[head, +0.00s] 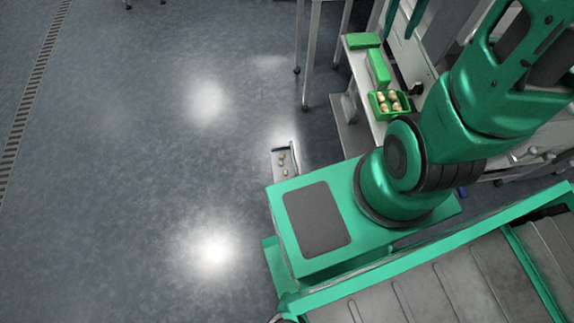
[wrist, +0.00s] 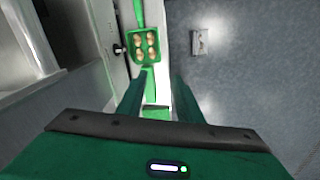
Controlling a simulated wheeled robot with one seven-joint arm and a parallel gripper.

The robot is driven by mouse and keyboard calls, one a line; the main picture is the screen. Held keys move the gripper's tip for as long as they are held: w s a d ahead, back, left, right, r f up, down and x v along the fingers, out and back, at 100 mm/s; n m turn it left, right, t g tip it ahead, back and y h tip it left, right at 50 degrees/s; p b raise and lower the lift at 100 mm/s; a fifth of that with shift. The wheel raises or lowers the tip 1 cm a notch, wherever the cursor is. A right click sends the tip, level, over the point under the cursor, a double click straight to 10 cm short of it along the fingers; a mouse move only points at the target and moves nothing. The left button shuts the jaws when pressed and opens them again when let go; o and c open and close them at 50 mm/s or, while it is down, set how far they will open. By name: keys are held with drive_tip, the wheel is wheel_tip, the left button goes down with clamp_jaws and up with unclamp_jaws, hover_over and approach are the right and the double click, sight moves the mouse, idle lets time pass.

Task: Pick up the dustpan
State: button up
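A metal-legged table (head: 301,50) stands behind the dustpan. The floor to the left is clear.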

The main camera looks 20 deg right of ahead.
drive_tip(key=w+a+f+n, duration=0.1)
drive_tip(key=w+f+n, duration=0.1)
drive_tip(key=w+f, duration=1.3)
drive_tip(key=w+a+f, duration=0.2)
drive_tip(key=w+f, duration=0.1)
drive_tip(key=f, duration=0.6)
drive_tip(key=w+a+f, duration=0.2)
drive_tip(key=w+f, duration=0.1)
drive_tip(key=f, duration=0.5)
drive_tip(key=n+y, duration=0.1)
drive_tip(key=y, duration=0.2)
approach(293, 156)
drive_tip(key=shift+t, duration=0.3)
drive_tip(key=x, duration=0.5)
drive_tip(key=shift+d, duration=0.2)
drive_tip(key=shift+s+x, duration=0.25)
drive_tip(key=shift+x, duration=0.85)
drive_tip(key=shift+s+x, duration=0.2)
drive_tip(key=shift+x, duration=1.7)
